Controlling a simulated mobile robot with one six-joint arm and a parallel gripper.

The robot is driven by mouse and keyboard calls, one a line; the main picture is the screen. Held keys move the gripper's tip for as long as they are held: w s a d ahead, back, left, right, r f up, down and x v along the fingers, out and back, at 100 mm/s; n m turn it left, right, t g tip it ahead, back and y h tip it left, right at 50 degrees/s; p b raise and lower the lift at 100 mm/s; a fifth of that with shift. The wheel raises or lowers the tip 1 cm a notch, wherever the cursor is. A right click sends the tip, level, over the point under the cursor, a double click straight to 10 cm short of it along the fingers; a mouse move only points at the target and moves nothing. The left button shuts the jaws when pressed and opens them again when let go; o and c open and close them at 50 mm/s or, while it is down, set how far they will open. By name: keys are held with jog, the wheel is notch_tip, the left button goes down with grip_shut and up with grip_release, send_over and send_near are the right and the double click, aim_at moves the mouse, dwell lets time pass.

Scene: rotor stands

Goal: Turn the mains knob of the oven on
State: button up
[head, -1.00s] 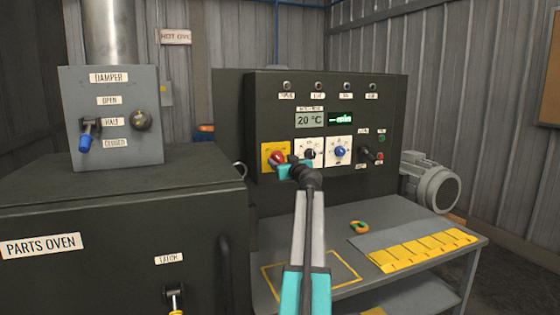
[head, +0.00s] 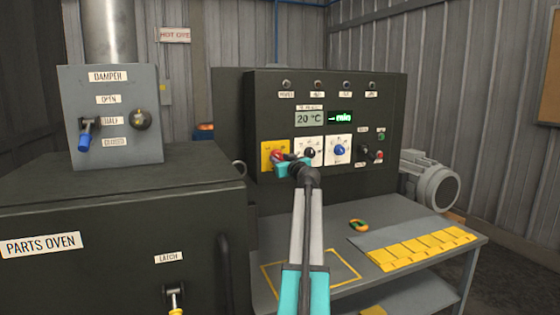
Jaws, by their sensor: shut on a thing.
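The mains knob (head: 278,154) is red and sits on a yellow plate (head: 267,164) at the lower left of the dark control panel (head: 365,97). My gripper (head: 283,160) is at this knob, shut on it. The gripper and wrist cover part of the knob and plate, so the knob's exact angle is hard to tell. The display (head: 308,119) reads 20 °C, and a second display (head: 340,118) beside it shows green text.
A black knob (head: 309,152) and a blue knob (head: 340,150) on white plates sit to the right, the black one close to my wrist. The damper box (head: 150,90) and parts oven (head: 120,220) stand left. A bench (head: 335,222) lies below.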

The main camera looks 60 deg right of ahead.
jog(key=shift+m, duration=0.3)
jog(key=m+b, duration=0.1)
jog(key=m, duration=0.2)
jog(key=shift+b, duration=0.3)
jog(key=m, duration=0.5)
jog(key=shift+a, duration=0.1)
jog(key=m+p, duration=0.1)
jog(key=m, duration=0.3)
jog(key=shift+r+m, duration=0.15)
jog(key=shift+m, duration=0.15)
jog(key=shift+m+p, duration=1.2)
jog(key=shift+m, duration=1.1)
jog(key=shift+w, duration=0.1)
jog(key=o, duration=1)
jog(key=shift+o, duration=0.2)
